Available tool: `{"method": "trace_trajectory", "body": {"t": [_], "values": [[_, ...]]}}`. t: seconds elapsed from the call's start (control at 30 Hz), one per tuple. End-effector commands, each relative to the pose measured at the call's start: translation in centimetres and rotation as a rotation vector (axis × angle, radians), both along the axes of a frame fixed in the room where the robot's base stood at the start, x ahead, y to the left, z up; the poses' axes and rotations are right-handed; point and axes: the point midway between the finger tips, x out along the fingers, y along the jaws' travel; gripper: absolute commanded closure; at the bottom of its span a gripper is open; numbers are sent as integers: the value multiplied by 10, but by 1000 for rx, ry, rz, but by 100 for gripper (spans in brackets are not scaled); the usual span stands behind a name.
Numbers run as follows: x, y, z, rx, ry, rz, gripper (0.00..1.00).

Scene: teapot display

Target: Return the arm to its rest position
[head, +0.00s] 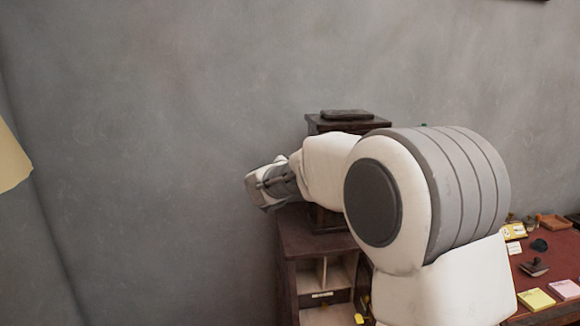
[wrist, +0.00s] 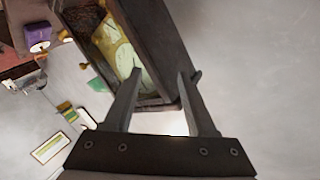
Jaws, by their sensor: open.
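My arm reaches across the head view toward the left, with my gripper (head: 262,187) out beyond the top of a dark wooden cabinet. Its fingertips are hard to make out there. In the wrist view my gripper (wrist: 160,73) is open, its two dark fingers apart and nothing held between them. A dark wooden box-like piece (wrist: 165,35) lies beyond the fingers, with an open compartment showing yellowish contents (wrist: 118,45). I cannot tell whether the fingers touch it. Part of the cabinet is hidden behind my arm in the head view.
The dark cabinet (head: 303,240) has open cubbies below and a raised top with a dark flat object (head: 346,115). A red-topped desk (head: 550,265) with note pads and small items stands at right. The grey wall (head: 150,150) lies behind; the left side looks clear.

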Motion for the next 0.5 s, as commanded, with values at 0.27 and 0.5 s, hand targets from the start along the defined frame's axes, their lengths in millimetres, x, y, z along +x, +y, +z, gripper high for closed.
{"method": "trace_trajectory", "body": {"t": [0.27, 0.5], "values": [[-62, 11, 63, -69, 10, 371, 43], [-151, 7, 56, -164, 172, 610, 43]]}}
